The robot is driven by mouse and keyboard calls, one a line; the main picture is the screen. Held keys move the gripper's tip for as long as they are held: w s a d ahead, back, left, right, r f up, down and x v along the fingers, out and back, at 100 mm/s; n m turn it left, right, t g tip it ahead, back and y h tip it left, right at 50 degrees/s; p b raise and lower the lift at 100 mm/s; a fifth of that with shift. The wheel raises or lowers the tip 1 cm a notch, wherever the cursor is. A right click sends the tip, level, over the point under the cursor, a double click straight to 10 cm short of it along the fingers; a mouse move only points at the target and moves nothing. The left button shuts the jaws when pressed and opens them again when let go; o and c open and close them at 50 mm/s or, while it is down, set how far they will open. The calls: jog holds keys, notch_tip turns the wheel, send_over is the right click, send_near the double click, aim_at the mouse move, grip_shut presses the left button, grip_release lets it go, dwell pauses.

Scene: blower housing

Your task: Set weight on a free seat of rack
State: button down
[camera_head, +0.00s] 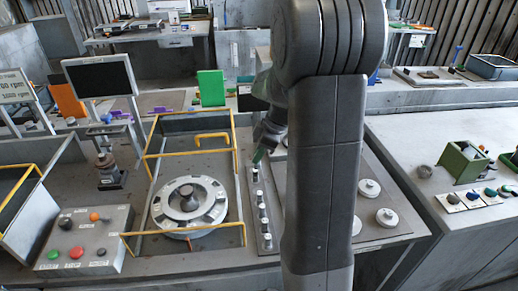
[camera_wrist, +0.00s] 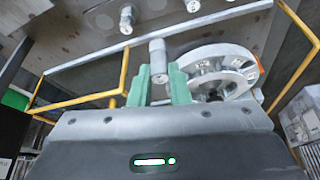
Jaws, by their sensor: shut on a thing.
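My gripper (camera_wrist: 164,84) has green fingers shut on a small grey cylindrical weight (camera_wrist: 158,58), which stands out between the fingertips. In the head view my gripper (camera_head: 258,156) is over the far end of the rack (camera_head: 254,204), a narrow grey strip right of the yellow-framed rotor. Several small weights (camera_head: 263,225) stand in a row along the rack. A weight shows at its far end, just under my fingers; whether it touches the rack I cannot tell. Two more weights (camera_wrist: 127,18) show in the wrist view. My arm hides part of the area right of the rack.
A round slotted rotor (camera_head: 160,208) sits inside yellow rails (camera_head: 149,165) left of the rack. Pale discs (camera_head: 387,217) lie on the plate to the right. A button box (camera_head: 85,240) is at front left. A green block (camera_head: 211,88) stands behind.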

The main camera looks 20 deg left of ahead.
aim_at(259, 168)
notch_tip(259, 168, down, 7)
jog(key=b, duration=0.3)
jog(key=shift+f+b, duration=0.2)
jog(key=shift+b, duration=0.1)
jog(key=shift+f+b, duration=0.5)
jog(key=shift+b, duration=0.1)
jog(key=shift+f+b, duration=1.15)
jog(key=shift+b, duration=0.75)
dwell(0.7)
jog(key=c, duration=1.3)
grip_release()
jog(key=shift+r+p, duration=2.2)
jog(key=shift+r, duration=1.65)
jog(key=shift+f, duration=0.1)
